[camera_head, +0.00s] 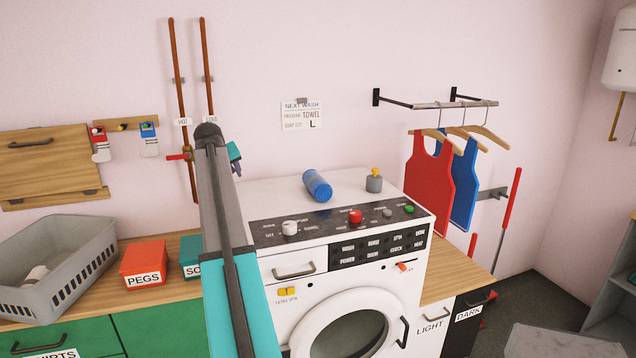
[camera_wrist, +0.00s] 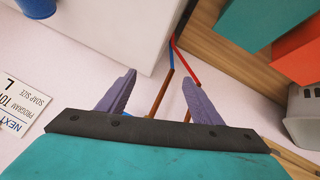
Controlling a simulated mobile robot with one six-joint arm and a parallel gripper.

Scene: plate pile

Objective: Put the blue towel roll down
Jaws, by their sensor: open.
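The blue towel roll (camera_head: 317,186) lies on its side on the flat top of the white washing machine (camera_head: 270,190), behind the control panel. Part of the blue roll also shows at the top left edge of the wrist view (camera_wrist: 37,7). My gripper (camera_wrist: 158,82) is open, with its two purple fingers apart and nothing between them. In the head view only a bit of my gripper (camera_head: 237,166) shows past my arm, left of the machine top and apart from the roll. My arm hides the rest of it.
A grey cup with a yellow top (camera_head: 374,181) stands right of the roll. Red and teal boxes (camera_head: 143,264) (camera_head: 190,257) and a grey basket (camera_head: 60,262) stand on the left counter. Copper pipes (camera_head: 179,100) run down the wall behind my gripper. Shirts (camera_head: 430,178) hang at right.

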